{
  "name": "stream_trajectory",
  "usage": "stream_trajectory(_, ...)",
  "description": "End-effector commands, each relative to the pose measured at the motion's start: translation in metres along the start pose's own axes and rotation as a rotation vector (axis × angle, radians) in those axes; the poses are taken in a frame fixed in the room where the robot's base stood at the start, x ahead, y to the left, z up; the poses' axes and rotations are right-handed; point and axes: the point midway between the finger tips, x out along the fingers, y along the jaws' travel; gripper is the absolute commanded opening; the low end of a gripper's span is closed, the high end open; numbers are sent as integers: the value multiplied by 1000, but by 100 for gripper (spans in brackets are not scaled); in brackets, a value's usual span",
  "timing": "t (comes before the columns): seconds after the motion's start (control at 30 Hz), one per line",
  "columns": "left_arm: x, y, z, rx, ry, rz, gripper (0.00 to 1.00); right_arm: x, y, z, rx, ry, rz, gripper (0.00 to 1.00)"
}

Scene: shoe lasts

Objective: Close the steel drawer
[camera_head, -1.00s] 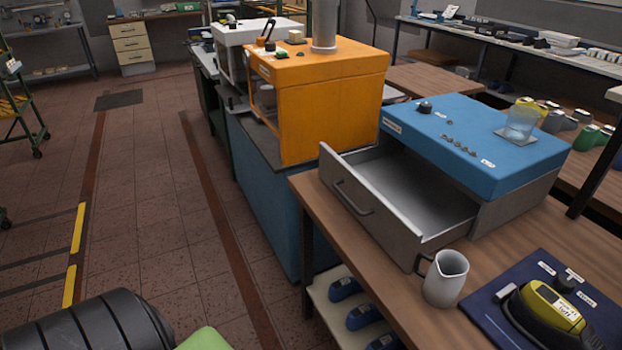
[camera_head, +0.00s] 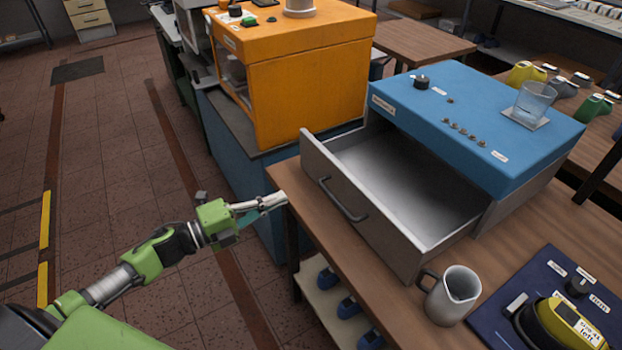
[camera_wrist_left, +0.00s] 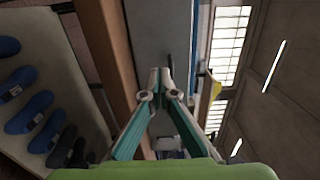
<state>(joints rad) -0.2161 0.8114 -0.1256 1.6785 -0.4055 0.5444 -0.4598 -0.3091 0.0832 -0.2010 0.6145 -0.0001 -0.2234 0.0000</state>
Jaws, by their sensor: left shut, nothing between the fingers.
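The steel drawer (camera_head: 332,182) is pulled out of the unit with the blue top (camera_head: 470,115) and looks empty inside. Its front panel, with a dark bar handle (camera_head: 343,200), faces left. My left gripper (camera_head: 279,199) is shut and empty, left of the drawer front by the table's left edge, apart from the handle. My right gripper is not in view.
A grey jug (camera_head: 452,296) stands close to the drawer's near corner. A blue mat (camera_head: 497,312) with a yellow-black shoe last lies to the right. A glass (camera_head: 534,101) stands on the blue top. An orange machine (camera_head: 305,85) is behind my gripper. Floor to the left is clear.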

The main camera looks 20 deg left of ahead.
Motion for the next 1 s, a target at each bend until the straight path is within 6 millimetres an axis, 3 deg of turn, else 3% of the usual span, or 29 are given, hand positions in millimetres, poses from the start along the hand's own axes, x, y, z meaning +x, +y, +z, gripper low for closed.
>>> stream_trajectory(0.17,36,-4,2,-1,-3,-4,0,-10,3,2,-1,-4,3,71)
stream_trajectory(0.5,95,-2,2,-3,-4,-1,0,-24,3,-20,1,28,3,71)
stream_trajectory(0.7,108,0,2,-3,-4,0,0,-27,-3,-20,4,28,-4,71)
stream_trajectory(1.0,109,1,1,-3,-4,1,0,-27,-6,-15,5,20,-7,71)
